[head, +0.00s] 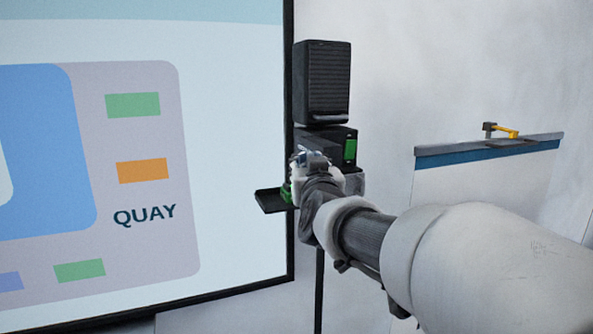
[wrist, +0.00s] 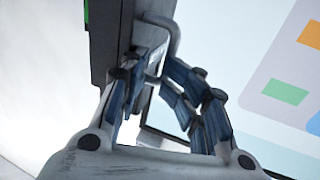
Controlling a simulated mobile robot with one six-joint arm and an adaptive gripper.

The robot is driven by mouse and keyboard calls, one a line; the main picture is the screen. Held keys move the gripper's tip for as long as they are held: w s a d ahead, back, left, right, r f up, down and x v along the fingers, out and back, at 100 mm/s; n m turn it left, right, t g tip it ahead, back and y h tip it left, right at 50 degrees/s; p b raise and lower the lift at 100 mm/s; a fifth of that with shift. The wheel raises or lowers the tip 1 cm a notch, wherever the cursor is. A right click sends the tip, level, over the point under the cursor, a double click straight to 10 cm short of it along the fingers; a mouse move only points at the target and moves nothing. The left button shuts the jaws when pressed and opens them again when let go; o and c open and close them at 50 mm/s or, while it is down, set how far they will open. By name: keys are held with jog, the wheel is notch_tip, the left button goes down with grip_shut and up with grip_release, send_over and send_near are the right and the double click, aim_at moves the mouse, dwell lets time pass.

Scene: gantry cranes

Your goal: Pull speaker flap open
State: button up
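A black speaker (head: 322,82) with a ribbed front stands at the top of a dark stand beside the large screen. Below it is a dark box (head: 330,143) with a green panel (head: 350,150). My gripper (head: 303,158) is at the front of this box and hides part of it. In the wrist view, a grey bent bar handle (wrist: 174,42) sticks out from the dark box (wrist: 104,35). My gripper's jointed fingers (wrist: 155,72) are on both sides of the handle, with a gap visible between them. I cannot tell whether they touch it. I cannot make out the flap's edges.
A small black tray (head: 270,201) juts out left under my gripper, with something green (head: 287,192) by it. The large screen (head: 230,150) is close on the left. A white counter (head: 480,185) with a yellow-handled item (head: 505,131) stands at the right.

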jog(key=s+a+p, duration=0.8)
jog(key=s+a, duration=0.4)
jog(key=a, duration=0.3)
jog(key=shift+f+p, duration=0.25)
jog(key=shift+p, duration=0.05)
dwell(1.1)
dwell(0.4)
jog(key=s+d, duration=0.2)
jog(key=s, duration=0.9)
jog(key=shift+s, duration=0.35)
jog(key=shift+f, duration=0.1)
